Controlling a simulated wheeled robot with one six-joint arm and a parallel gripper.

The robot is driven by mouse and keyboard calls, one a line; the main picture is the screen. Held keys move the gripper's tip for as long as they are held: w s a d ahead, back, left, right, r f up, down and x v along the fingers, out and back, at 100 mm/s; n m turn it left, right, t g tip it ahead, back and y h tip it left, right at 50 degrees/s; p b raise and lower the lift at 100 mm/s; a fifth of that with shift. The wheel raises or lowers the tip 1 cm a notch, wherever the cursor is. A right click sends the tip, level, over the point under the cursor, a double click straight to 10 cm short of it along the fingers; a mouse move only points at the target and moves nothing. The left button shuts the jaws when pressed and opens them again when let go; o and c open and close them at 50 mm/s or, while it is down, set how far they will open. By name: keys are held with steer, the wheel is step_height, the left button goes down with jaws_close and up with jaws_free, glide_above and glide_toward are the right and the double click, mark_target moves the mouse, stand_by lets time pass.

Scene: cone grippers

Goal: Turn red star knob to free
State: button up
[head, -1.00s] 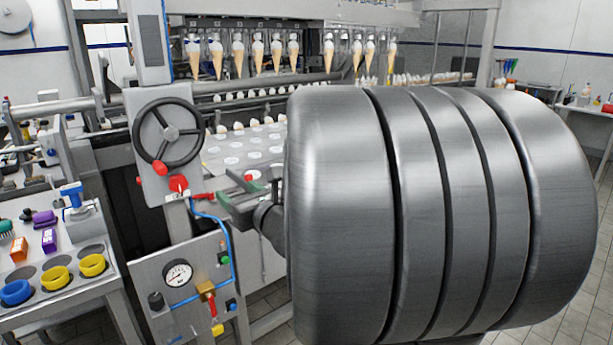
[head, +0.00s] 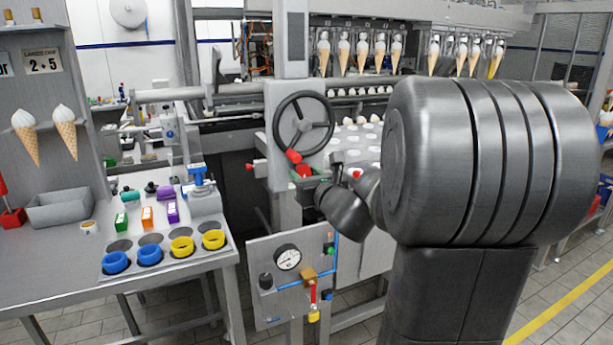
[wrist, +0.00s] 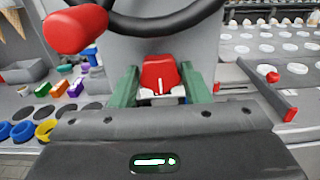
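The red star knob (head: 304,169) is on the grey column just below the black handwheel (head: 303,123). In the wrist view the red knob (wrist: 159,72) is ahead in the middle, with a pale pointer mark on its face. My gripper (wrist: 160,84) is open, with one green finger on each side of the knob and a narrow gap showing on both sides. I cannot tell how deep the fingers reach past it. In the head view my gripper (head: 312,178) is at the knob, partly hidden by my wrist.
The handwheel's red handle (head: 293,156) hangs close above the knob. A red-tipped lever (wrist: 290,113) lies to the right in the wrist view. A gauge panel (head: 290,280) is below. A bench with coloured rings (head: 182,245) stands to the left.

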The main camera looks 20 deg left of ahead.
steer(key=c, duration=0.5)
steer(key=shift+f+b, duration=0.1)
steer(key=shift+b, duration=0.2)
steer(key=n+b, duration=1.6)
steer(key=n, duration=0.1)
steer(key=shift+n, duration=0.4)
